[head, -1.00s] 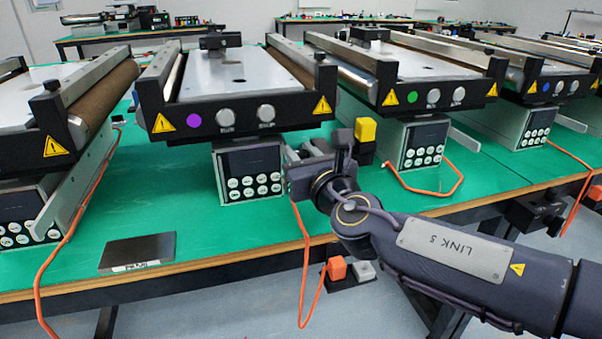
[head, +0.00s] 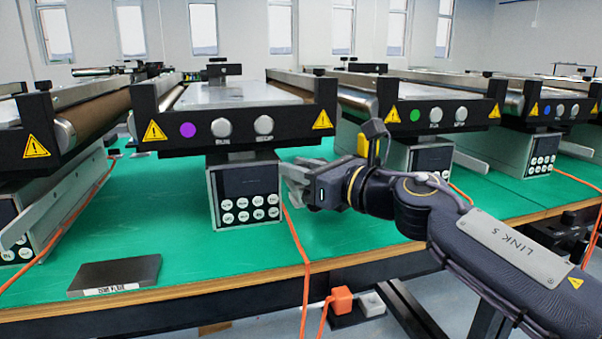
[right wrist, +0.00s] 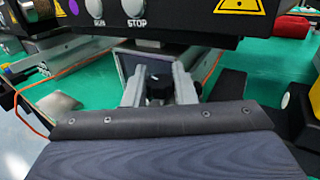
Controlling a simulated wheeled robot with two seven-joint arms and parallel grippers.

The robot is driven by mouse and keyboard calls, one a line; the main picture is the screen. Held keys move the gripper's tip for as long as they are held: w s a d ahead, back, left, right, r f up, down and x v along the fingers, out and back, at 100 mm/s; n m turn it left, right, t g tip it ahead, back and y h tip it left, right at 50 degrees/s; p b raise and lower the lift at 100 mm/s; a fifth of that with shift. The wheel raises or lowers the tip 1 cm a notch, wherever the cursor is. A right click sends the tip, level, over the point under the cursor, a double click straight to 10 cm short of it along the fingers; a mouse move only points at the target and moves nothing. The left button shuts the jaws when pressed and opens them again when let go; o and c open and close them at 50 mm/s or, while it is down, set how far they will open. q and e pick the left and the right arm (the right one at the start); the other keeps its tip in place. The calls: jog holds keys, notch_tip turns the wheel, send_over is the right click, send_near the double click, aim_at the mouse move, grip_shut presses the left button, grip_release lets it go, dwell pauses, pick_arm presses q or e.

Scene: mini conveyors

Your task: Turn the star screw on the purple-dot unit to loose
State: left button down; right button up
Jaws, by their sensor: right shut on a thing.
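The purple-dot unit (head: 240,125) is the conveyor left of centre in the head view, with a purple dot (head: 187,130) on its black front bar. Its grey control box (head: 245,188) hangs below. My right gripper (head: 288,178) reaches in from the right to the right side of that box. In the right wrist view, its two grey fingers stand either side of the black star screw (right wrist: 158,86) and are shut on it. The head view does not show the screw, and its exact turn is not readable. My left gripper is not in view.
An orange cable (head: 300,245) hangs beside the purple-dot box. A dark plate (head: 115,275) lies at the table's front left.

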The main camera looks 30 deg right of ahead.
jog(key=o, duration=0.9)
jog(key=shift+o, duration=0.2)
jog(key=p+v, duration=0.2)
jog(key=v, duration=0.5)
jog(key=shift+s+d, duration=0.15)
jog(key=shift+s, duration=0.2)
jog(key=shift+o, duration=0.3)
